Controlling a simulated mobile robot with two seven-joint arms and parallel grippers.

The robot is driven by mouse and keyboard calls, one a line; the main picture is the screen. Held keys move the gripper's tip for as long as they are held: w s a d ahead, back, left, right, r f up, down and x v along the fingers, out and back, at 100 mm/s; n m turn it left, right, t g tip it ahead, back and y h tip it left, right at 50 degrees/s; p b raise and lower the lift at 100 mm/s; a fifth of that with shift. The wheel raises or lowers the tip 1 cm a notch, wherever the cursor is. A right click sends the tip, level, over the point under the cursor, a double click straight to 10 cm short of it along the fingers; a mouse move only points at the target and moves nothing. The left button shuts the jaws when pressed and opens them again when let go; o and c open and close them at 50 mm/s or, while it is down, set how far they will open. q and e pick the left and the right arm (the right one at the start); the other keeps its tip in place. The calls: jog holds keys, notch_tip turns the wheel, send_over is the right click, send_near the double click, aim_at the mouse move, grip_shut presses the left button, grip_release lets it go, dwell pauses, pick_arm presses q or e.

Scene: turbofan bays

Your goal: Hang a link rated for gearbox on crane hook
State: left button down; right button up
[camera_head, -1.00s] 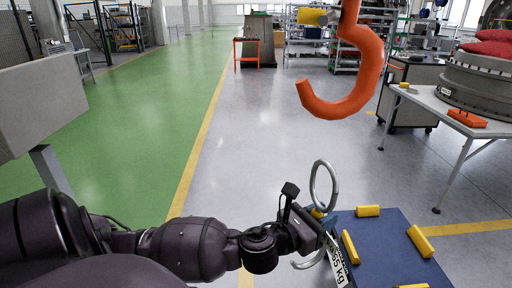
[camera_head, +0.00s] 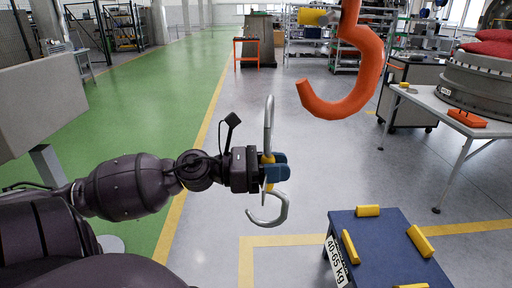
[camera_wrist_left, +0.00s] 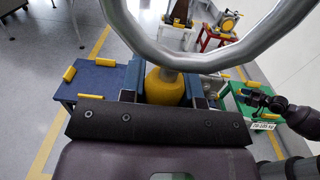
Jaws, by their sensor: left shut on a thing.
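My left gripper (camera_head: 268,172) is shut on the yellow middle of a steel link (camera_head: 269,125). The link hangs upright, with a large ring above and an open silver hook (camera_head: 268,222) below. In the left wrist view, the ring (camera_wrist_left: 185,52) arches over the yellow body (camera_wrist_left: 164,88) between the fingers. The orange crane hook (camera_head: 355,95) hangs at the upper right, open to the left, apart from the link. My right gripper (camera_wrist_left: 262,98) shows small at the right of the left wrist view; its jaws are unclear.
A blue stand (camera_head: 375,250) marked 40-65 kg carries yellow blocks and no link. In the left wrist view, a green stand (camera_wrist_left: 238,102) and a red stand (camera_wrist_left: 208,42) stand farther right. A white table (camera_head: 440,105) stands at right.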

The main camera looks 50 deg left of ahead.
pick_arm(q)
jog(key=s+r+m+g+h, duration=0.4)
jog(key=s+r+g, duration=0.1)
jog(key=s+r, duration=0.15)
jog(key=w+d+f, duration=0.5)
jog(key=w+d, duration=0.4)
jog(key=w, duration=0.2)
jog(key=shift+w+d, duration=0.15)
jog(key=shift+d, duration=0.1)
pick_arm(e)
jog(key=shift+r, duration=0.2)
dwell(2.5)
